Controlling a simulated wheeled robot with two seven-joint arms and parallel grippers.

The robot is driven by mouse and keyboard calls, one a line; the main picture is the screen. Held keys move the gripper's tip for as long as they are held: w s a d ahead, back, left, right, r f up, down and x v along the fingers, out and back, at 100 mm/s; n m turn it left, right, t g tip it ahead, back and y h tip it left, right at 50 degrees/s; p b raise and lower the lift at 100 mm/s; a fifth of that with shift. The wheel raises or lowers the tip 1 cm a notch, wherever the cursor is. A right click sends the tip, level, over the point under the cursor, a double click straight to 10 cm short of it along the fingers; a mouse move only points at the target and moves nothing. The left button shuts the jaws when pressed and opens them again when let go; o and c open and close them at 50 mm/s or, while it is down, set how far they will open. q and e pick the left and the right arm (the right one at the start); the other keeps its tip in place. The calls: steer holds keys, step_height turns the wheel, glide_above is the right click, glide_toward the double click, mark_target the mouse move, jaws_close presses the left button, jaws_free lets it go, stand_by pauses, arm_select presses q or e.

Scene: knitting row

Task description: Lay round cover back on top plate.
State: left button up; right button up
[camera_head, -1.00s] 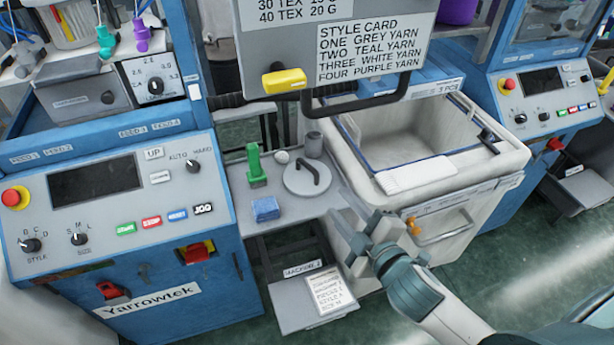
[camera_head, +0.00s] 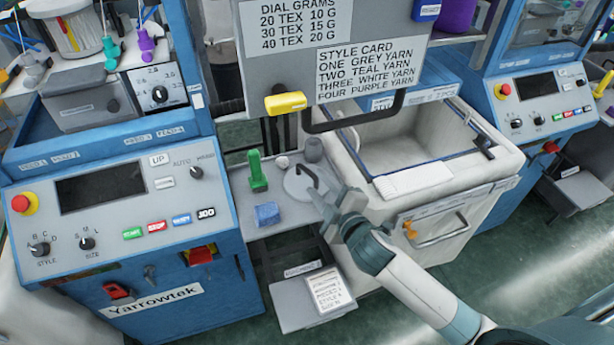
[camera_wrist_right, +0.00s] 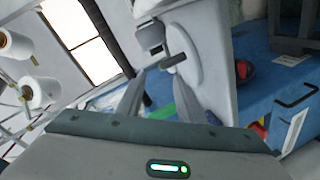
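The round cover (camera_head: 293,188), a light grey disc with a dark bar handle (camera_head: 308,176), lies flat on the grey plate (camera_head: 243,222) between the blue machine and the white bin. My right gripper (camera_head: 336,208) is just in front and to the right of the cover, hiding part of it. In the right wrist view the cover (camera_wrist_right: 186,52) and its handle (camera_wrist_right: 174,60) show beyond my fingers (camera_wrist_right: 160,80). The fingers are apart with nothing between them. I cannot see them touching the handle. My left gripper is out of view.
A green-handled tool (camera_head: 257,172), a blue block (camera_head: 267,213) and a dark grey cylinder (camera_head: 313,149) stand near the cover. The white bin (camera_head: 455,215) is close on the right. A grey sign panel (camera_head: 290,70) hangs above with a yellow handle (camera_head: 285,103).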

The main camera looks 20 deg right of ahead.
mark_target(310, 175)
steer(key=shift+w+a+f, duration=0.1)
steer(key=shift+w+f, duration=0.05)
steer(key=shift+w, duration=0.45)
steer(key=shift+w, duration=0.1)
steer(key=shift+w+f+p, duration=0.15)
steer(key=shift+w+p, duration=0.35)
steer(key=shift+p, duration=0.05)
steer(key=p+x, duration=0.1)
steer(key=x, duration=0.1)
steer(key=shift+w+f, duration=0.25)
steer(key=shift+w, duration=0.05)
steer(key=shift+w+a+f+p, duration=0.1)
steer(key=shift+w+f+p, duration=0.2)
steer(key=shift+w, duration=0.35)
steer(key=shift+r, duration=0.1)
jaws_close()
